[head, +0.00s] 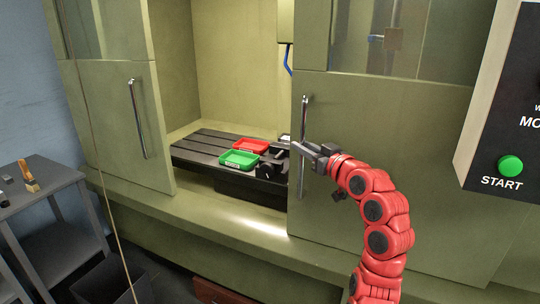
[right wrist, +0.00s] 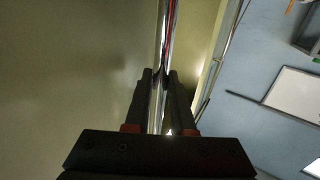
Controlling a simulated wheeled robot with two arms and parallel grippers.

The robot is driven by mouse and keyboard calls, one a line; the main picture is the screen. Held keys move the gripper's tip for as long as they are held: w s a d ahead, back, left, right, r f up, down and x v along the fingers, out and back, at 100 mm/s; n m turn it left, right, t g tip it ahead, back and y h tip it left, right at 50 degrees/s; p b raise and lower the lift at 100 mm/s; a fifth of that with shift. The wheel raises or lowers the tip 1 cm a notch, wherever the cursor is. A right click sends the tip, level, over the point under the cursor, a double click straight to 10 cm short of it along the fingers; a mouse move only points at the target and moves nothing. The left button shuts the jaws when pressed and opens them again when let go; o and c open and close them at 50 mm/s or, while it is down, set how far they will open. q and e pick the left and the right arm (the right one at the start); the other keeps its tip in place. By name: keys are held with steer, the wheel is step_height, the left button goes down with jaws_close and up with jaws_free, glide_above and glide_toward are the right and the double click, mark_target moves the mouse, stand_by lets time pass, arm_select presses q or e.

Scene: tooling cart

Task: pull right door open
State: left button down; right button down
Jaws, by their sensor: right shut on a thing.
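The right door (head: 405,150) is an olive-green sliding panel with a window in its upper part. Its left edge stands apart from the left door (head: 110,115), with a wide gap between them. The right door's handle (head: 303,120) is a vertical chrome bar near that edge. My right gripper (head: 300,148) is at the handle, and the right wrist view shows its two black fingers (right wrist: 165,95) on either side of the chrome bar (right wrist: 168,40), shut on it. My left gripper is not in view.
Inside the machine, a red tray (head: 250,146) and a green tray (head: 239,159) sit on a dark slotted table (head: 200,147). A control panel with a green START button (head: 510,166) stands at the right. A grey cart (head: 45,185) is at the left.

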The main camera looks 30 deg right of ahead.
steer(key=s+d+b, duration=0.3)
steer(key=s+d, duration=0.7)
steer(key=s, duration=0.2)
steer(key=shift+s+r, duration=0.2)
steer(key=shift+r, duration=0.1)
steer(key=c, duration=1.2)
jaws_free()
steer(key=o, duration=0.4)
steer(key=shift+w+d+f, duration=0.1)
steer(key=shift+f, duration=0.05)
steer(key=shift+o, duration=0.2)
steer(key=s+d+b, duration=0.1)
steer(key=s, duration=1.6)
steer(key=shift+s, duration=0.2)
steer(key=shift+f, duration=0.1)
